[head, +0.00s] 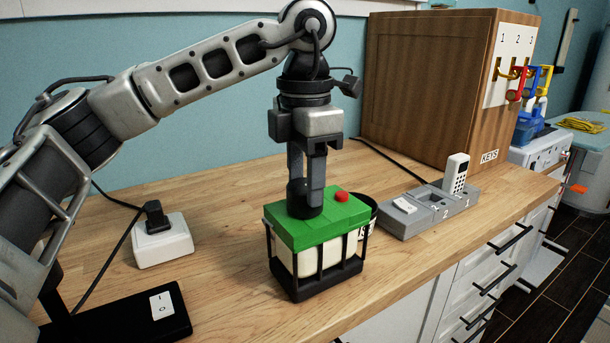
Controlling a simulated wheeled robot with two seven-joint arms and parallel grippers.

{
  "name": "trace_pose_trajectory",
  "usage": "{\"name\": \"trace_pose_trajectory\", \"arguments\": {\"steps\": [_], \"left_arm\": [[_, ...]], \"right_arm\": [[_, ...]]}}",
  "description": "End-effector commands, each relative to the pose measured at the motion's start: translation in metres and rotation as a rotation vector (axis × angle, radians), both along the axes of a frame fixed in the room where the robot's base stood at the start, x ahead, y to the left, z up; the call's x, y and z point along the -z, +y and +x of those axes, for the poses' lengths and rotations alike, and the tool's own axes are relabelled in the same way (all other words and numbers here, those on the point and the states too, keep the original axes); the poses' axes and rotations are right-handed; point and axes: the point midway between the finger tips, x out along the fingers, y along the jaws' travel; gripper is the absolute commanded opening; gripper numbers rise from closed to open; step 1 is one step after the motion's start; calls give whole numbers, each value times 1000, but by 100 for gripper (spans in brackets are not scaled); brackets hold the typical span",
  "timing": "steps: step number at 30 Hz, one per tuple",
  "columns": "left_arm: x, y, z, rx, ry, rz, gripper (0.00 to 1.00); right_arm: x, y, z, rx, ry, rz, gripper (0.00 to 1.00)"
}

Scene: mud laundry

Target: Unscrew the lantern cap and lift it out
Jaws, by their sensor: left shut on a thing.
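The lantern (318,262) stands upright on the wooden counter in the head view, with a pale body in a black frame, a green top (283,229) and a red button (341,197). A dark round cap (304,203) sits at the green top, left of the red button. My left gripper (306,184) points straight down over it and is shut on the cap. The fingers partly hide the cap, and I cannot tell whether it is seated in the top or just above it. My right gripper is not in view.
A grey numbered dock (425,220) with a white handset (455,174) stands right of the lantern, and a dark round container (371,215) sits close behind it. A wooden key cabinet (425,90) stands at the back. A white socket box (163,246) and a black switch box (120,322) lie left.

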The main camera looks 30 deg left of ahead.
Motion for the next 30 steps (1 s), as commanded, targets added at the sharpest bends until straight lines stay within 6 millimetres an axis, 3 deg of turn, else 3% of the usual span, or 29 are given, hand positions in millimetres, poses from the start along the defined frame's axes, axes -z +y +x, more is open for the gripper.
{"name": "trace_pose_trajectory", "arguments": {"steps": [30], "left_arm": [[-22, 0, 0, 2, -2, -1, 18]], "right_arm": [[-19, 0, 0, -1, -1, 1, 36]]}}
